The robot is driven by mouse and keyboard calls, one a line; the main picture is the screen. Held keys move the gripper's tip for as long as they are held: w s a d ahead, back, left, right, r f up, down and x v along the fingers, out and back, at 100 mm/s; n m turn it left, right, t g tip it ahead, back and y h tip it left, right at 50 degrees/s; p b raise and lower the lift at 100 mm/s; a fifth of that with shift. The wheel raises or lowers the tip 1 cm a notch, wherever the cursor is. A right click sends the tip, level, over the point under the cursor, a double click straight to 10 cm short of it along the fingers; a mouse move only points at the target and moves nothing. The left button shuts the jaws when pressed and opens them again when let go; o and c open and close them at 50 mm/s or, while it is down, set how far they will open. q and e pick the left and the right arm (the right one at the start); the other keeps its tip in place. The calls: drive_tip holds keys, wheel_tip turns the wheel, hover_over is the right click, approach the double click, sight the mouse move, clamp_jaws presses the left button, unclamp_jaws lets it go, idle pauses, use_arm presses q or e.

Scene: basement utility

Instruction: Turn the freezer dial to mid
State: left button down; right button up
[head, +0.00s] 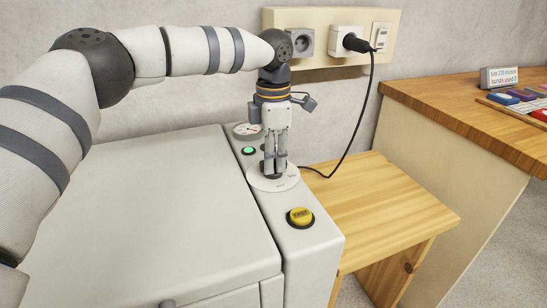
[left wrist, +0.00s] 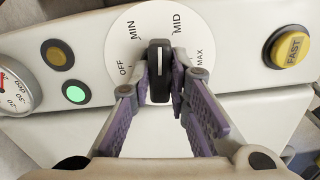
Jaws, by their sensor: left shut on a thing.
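The freezer dial is a black knob (left wrist: 159,86) with a white line, on a round white plate (left wrist: 150,20) marked OFF, MIN, MID and MAX. In the left wrist view the knob's line runs upright in the picture, toward the gap between MIN and MID. My left gripper (head: 273,172) points straight down over the plate in the head view and is shut on the knob, with a finger on each side. The fingers hide most of the knob in the head view. My right gripper is in neither view.
A yellow FAST button (head: 300,216), a green lamp (head: 249,151), a dark amber lamp (left wrist: 57,55) and a round gauge (head: 247,130) share the freezer's (head: 150,220) top strip. A black cable (head: 365,110) hangs from the wall socket behind. A wooden bench (head: 380,205) stands to the right.

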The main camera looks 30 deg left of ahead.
use_arm(q)
drive_tip(key=shift+m, duration=2.1)
drive_tip(key=c, duration=1.5)
unclamp_jaws()
wheel_tip(320, 180, up, 12)
drive_tip(key=shift+r, duration=0.1)
